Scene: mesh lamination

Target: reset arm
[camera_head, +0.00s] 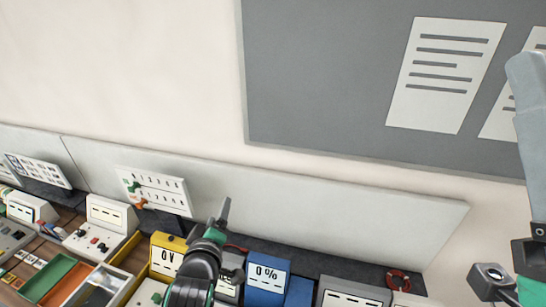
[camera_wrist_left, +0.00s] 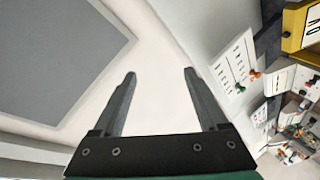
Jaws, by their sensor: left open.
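My left gripper (camera_head: 224,212) rises from the bottom middle of the head view, in front of the row of instruments on the bench. In the left wrist view my left gripper (camera_wrist_left: 159,73) has its two grey fingers well apart, with nothing between them. It points at the bare cream wall (camera_wrist_left: 160,100). My right gripper (camera_head: 526,75) shows only in part at the right edge of the head view. One long grey finger points up in front of the wall, and its other finger is outside the frame, so its opening cannot be told.
A yellow meter (camera_head: 166,258) and a blue meter (camera_head: 266,277) stand beside my left gripper. A white card (camera_head: 155,190) with pins leans on the back panel (camera_head: 330,215). Trays (camera_head: 48,279) lie at lower left. A grey board (camera_head: 330,80) hangs on the wall.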

